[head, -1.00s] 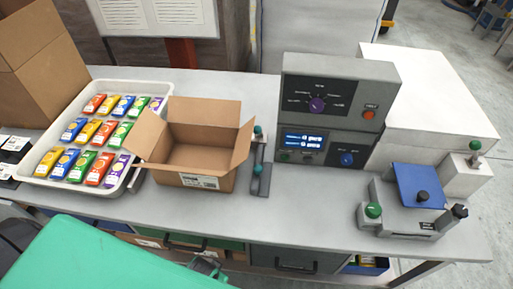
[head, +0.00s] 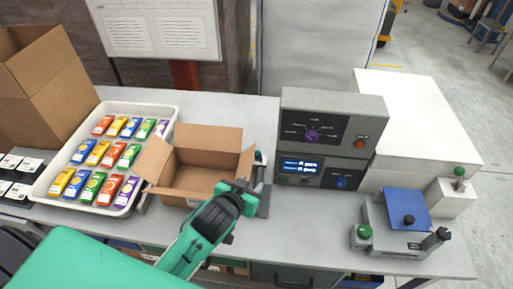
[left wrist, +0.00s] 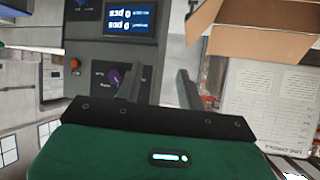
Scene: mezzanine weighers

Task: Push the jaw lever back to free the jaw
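My right gripper is out of view.
A white tray (head: 169,114) of colourful packs lies left of the box. Bare bench (head: 310,220) lies before the console.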

